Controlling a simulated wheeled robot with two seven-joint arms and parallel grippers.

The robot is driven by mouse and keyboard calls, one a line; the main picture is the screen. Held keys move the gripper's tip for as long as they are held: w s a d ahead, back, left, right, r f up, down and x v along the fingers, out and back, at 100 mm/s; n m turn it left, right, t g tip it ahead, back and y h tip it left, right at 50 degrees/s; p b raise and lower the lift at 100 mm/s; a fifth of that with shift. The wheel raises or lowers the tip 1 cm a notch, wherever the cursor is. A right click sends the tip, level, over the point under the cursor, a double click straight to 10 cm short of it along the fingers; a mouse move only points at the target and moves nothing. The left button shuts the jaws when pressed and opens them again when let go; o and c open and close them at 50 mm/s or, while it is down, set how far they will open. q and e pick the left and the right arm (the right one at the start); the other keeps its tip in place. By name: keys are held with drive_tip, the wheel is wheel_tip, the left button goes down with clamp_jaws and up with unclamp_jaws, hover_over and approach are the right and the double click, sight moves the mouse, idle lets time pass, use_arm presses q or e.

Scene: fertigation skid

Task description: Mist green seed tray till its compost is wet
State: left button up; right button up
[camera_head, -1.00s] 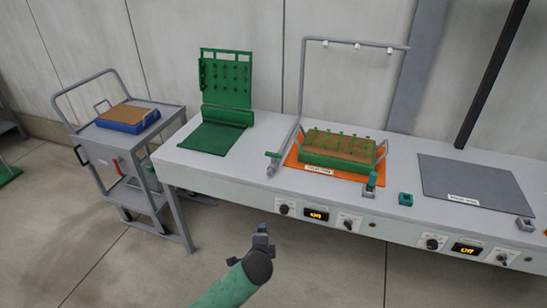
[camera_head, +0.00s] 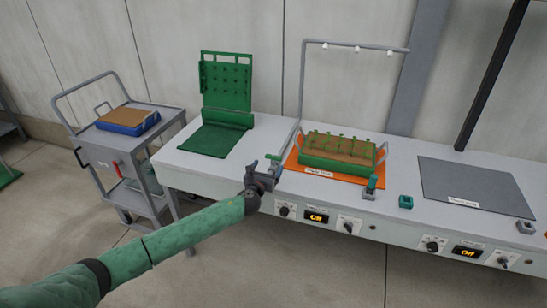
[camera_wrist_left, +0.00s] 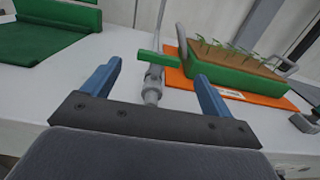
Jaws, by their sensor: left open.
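The green seed tray (camera_head: 337,163) holds brown compost with several small seedlings and stands on an orange mat (camera_head: 292,160). It also shows in the wrist view (camera_wrist_left: 232,77). A grey mist bar (camera_head: 343,43) with several white nozzles arches above it; no spray is visible. A valve with a green lever (camera_wrist_left: 158,58) on a grey pipe (camera_wrist_left: 153,85) is at the tray's left. My left gripper (camera_head: 267,170) is open at the bench's front edge. Its blue fingers lie either side of the valve in the wrist view, with nothing gripped. My right gripper is out of view.
A green pegged panel and mat (camera_head: 217,138) are left of the valve. A dark grey mat (camera_head: 475,182) lies to the right. Knobs and an orange-lit display (camera_head: 317,217) line the bench front. A trolley (camera_head: 112,150) carries a blue tray (camera_head: 128,121).

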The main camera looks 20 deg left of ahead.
sight(273, 157)
use_arm(q)
drive_tip(key=shift+w+r, duration=0.15)
drive_tip(key=shift+w, duration=0.5)
drive_tip(key=w+p, duration=0.1)
drive_tip(key=w, duration=0.4)
drive_tip(key=shift+d, duration=0.1)
drive_tip(key=shift+w+p, duration=0.35)
drive_tip(key=shift+w, duration=0.4)
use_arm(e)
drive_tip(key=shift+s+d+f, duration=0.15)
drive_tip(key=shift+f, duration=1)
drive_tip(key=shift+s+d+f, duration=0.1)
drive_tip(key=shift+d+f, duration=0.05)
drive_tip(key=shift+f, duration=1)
use_arm(q)
drive_tip(key=c, duration=1)
